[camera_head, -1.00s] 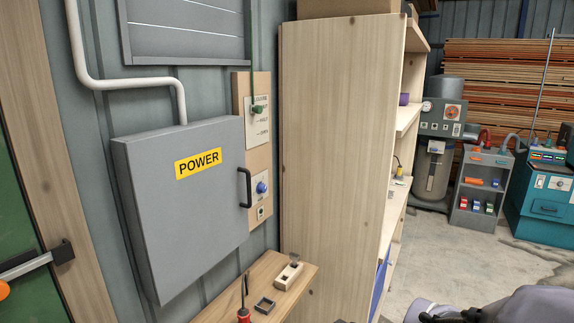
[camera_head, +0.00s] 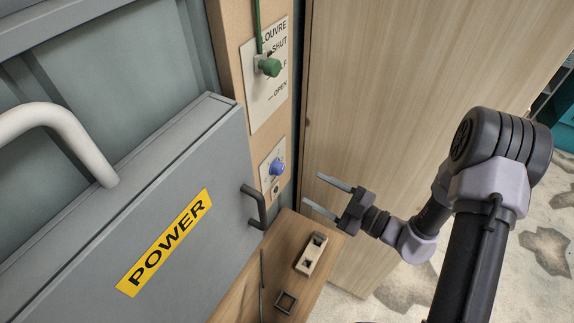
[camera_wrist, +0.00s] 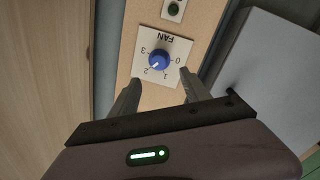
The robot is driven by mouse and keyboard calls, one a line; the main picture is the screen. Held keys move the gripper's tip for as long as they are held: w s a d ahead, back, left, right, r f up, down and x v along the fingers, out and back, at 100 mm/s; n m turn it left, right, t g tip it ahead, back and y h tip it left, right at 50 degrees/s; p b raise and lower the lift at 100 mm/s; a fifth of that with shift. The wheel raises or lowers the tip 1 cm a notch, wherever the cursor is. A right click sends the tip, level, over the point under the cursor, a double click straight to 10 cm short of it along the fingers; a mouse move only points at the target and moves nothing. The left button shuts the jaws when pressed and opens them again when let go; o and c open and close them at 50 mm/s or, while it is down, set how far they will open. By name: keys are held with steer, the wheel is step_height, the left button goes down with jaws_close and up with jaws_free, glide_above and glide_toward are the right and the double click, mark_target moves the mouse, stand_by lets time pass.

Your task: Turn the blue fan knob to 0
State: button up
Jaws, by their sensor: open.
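The blue fan knob (camera_head: 276,167) sits on a white plate on the wooden wall strip, right of the power box. In the wrist view the knob (camera_wrist: 159,60) is upside down on its FAN plate (camera_wrist: 169,79), with 0 at right, 1 and 2 below and 3 at left. Its pale mark seems to point towards 2. My gripper (camera_head: 312,189) is open and empty, right of the knob and apart from it. In the wrist view its fingers (camera_wrist: 158,80) stand spread either side of and below the knob, with nothing between them.
The grey power box (camera_head: 90,230) with its dark handle (camera_head: 254,207) juts out close left of the knob. A green louvre lever (camera_head: 268,66) is above. A wooden shelf (camera_head: 270,260) with a small block (camera_head: 311,255) lies below. A tall cabinet side (camera_head: 400,90) stands right.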

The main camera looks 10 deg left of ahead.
mark_target(282, 170)
steer(key=x, duration=1)
steer(key=shift+w+a, duration=0.15)
steer(key=shift+w, duration=0.05)
jaws_close()
